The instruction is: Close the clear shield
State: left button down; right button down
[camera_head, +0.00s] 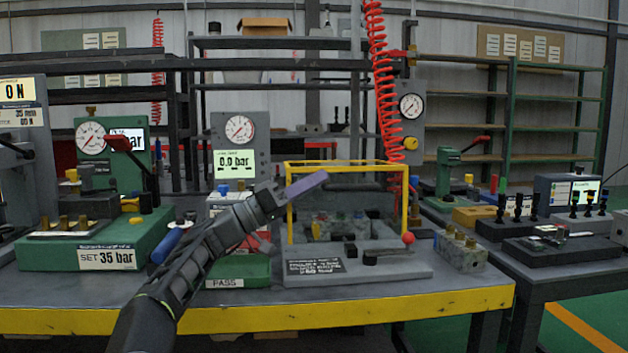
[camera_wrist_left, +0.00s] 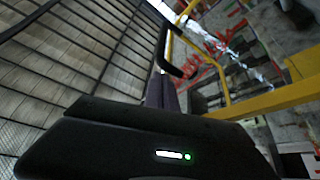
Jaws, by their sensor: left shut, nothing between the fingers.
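The clear shield (camera_head: 350,164) has a yellow frame and stands upright over the fixture base (camera_head: 400,262) on the bench. Its clear pane is hard to make out. Behind its frame sit grey valve blocks (camera_head: 335,226). My left gripper (camera_head: 318,181) has purple fingers, shut and empty, at the upper left corner of the frame. Whether they touch the frame I cannot tell. In the left wrist view, the purple fingers (camera_wrist_left: 160,92) show beside yellow frame bars (camera_wrist_left: 270,102). My right gripper is not in view.
A red ball knob (camera_head: 408,238) is at the frame's lower right. A loose valve block (camera_head: 460,251) lies to the right. Green test stations (camera_head: 110,240) and a 0.0 bar gauge panel (camera_head: 238,150) stand left. A red coiled hose (camera_head: 380,80) hangs behind the shield.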

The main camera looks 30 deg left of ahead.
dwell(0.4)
pick_arm(q)
notch_tip(320, 180, up, 10)
jog(key=p, duration=0.6)
jog(key=shift+f, duration=0.1)
